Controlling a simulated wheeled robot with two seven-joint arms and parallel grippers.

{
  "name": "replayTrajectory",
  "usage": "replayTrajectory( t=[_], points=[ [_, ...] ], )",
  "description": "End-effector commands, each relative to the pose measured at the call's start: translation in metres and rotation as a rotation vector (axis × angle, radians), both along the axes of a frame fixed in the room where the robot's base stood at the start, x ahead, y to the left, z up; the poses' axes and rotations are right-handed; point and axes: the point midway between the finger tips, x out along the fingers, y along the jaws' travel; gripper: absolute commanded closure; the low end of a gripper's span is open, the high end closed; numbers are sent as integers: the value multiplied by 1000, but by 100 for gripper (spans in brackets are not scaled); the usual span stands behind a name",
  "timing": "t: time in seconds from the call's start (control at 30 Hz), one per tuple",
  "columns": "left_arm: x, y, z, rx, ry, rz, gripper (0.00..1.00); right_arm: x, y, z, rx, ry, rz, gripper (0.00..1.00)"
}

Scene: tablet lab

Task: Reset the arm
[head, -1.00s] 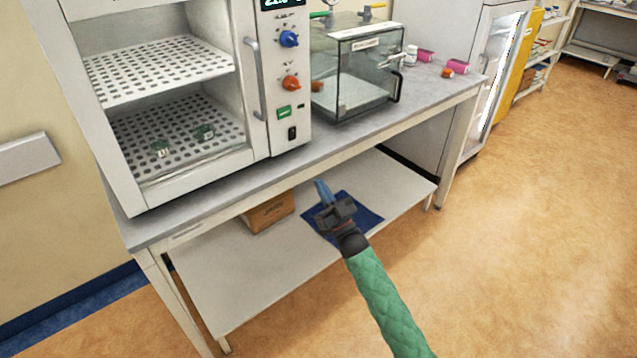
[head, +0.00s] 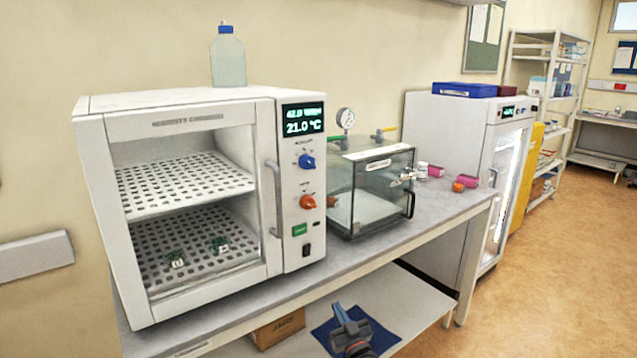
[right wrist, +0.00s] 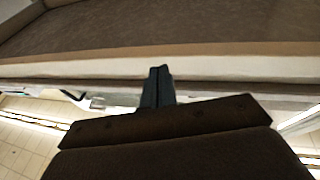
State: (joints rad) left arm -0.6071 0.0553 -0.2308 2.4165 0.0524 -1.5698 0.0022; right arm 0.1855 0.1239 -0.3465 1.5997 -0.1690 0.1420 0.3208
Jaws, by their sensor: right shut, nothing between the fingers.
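My right gripper (head: 345,318) shows at the bottom of the head view, in front of the bench and over the lower shelf in the picture. Its fingers are together with nothing between them. In the right wrist view the shut fingers (right wrist: 157,88) point toward the pale edge of the bench (right wrist: 150,68). Whether they touch that edge I cannot tell. My left gripper is in neither view.
A humidity chamber (head: 180,115) stands on the grey bench (head: 450,200), with a bottle (head: 228,60) on top. A glass desiccator box (head: 372,190) stands beside it. Below are a blue mat (head: 378,338) and a cardboard box (head: 277,328). Open floor (head: 540,270) lies right.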

Motion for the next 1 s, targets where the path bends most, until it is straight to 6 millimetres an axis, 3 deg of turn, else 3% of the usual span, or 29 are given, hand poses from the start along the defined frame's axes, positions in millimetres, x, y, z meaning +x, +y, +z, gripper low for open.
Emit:
replayTrajectory(
  t=[0.17, 0.33, 0.57, 0.77, 0.87, 1.0],
  points=[
    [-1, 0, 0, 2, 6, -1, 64, 8, -10, -7, -96, 181, -92, 100],
    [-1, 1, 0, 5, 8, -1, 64, 4, -22, -4, -180, 350, -160, 100],
    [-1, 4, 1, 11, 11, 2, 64, -29, -37, 1, -277, 586, -213, 100],
    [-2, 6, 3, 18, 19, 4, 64, -94, -49, -10, -354, 821, -217, 100],
    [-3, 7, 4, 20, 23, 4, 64, -140, -56, -18, -389, 948, -205, 100],
    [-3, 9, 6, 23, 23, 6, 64, -219, -64, -31, -423, 1125, -172, 100]
  ],
)
